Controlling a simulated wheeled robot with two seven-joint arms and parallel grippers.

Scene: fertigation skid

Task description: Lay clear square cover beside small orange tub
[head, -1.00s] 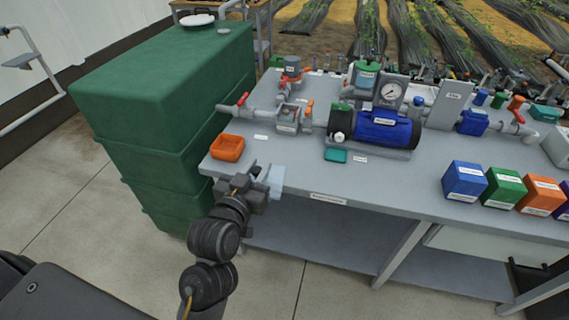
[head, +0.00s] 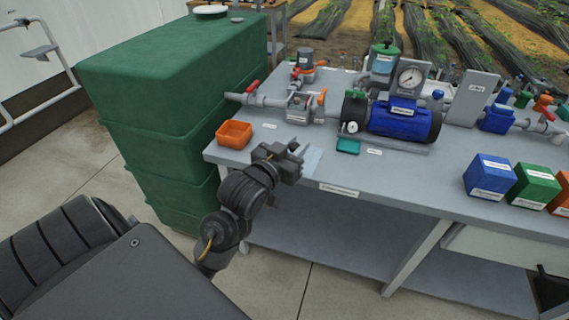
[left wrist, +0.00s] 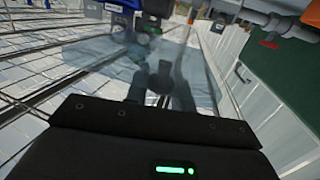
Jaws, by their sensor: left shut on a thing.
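The small orange tub (head: 234,134) sits at the left front corner of the grey bench, open side up. My left gripper (head: 294,158) is to the right of the tub, by the bench's front edge, and shut on the clear square cover (head: 312,160). The cover is a pale, see-through plate sticking out to the right of the jaws. I cannot tell whether it touches the bench top. In the left wrist view the cover (left wrist: 199,72) spreads as a faint pane around the dark fingers (left wrist: 160,80). My right gripper is not in view.
A blue pump (head: 404,120) with a gauge and piping stands behind. A small teal tub (head: 348,146) lies right of the cover. Blue (head: 491,176) and green boxes stand further right. A large green tank (head: 165,80) is left.

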